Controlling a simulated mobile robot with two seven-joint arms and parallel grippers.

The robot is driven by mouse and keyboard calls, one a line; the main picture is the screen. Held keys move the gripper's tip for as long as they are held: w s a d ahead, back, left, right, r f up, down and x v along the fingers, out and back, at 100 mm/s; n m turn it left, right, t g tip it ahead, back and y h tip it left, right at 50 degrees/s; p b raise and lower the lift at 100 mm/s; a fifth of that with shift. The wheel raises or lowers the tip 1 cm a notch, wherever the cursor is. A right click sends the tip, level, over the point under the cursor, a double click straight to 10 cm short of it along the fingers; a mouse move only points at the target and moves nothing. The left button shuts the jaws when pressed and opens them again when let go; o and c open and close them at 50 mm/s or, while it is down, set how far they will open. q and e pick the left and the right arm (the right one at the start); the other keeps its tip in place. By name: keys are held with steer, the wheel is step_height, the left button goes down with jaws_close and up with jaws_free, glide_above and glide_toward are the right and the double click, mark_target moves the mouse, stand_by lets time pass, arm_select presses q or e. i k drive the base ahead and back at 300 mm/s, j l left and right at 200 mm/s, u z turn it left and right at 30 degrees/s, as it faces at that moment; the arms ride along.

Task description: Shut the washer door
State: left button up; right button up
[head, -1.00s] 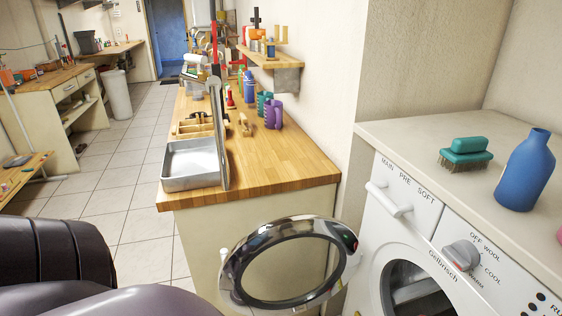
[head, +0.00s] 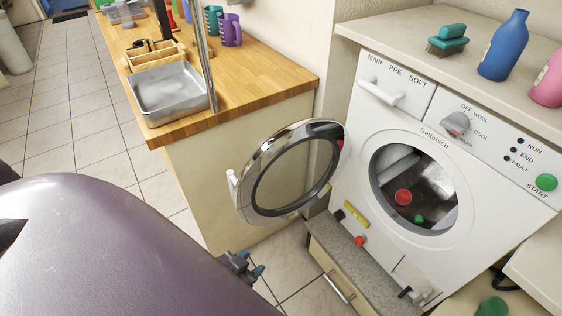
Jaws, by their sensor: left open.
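The white washer (head: 352,149) stands at the right, front facing me. Its round door (head: 246,196), a chrome ring with dark glass, stands wide open to the left of the drum opening (head: 440,178). A small white handle sits on the door's left edge. My left gripper (head: 260,272) shows at the lower middle, below and apart from the door, beyond my large purple arm. Its small fingers are apart and hold nothing that I can see. My right gripper is not in view.
A wooden-topped counter (head: 262,82) with a metal tray (head: 139,101) stands left of the door. A blue bottle (head: 502,48), a brush (head: 447,41) and a pink bottle (head: 548,82) stand on the washer top. A low grey-topped drawer unit (head: 335,240) sits before the washer.

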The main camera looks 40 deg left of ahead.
mark_target(244, 189)
steer(key=k+j+z, duration=0.2)
steer(key=j, duration=0.35)
steer(key=k+j+z, duration=0.15)
steer(key=k+j, duration=0.15)
steer(key=j, duration=0.15)
steer(key=k+j+z, duration=0.2)
steer(key=j, duration=0.25)
steer(key=k+j+z, duration=0.1)
steer(key=j, duration=0.3)
steer(key=k+j+z, duration=0.15)
steer(key=j, duration=0.25)
steer(key=k+j+z, duration=0.1)
steer(key=j, duration=0.35)
steer(key=k+j+z, duration=0.1)
steer(key=j, duration=0.3)
steer(key=j+z, duration=0.1)
steer(key=j, duration=0.75)
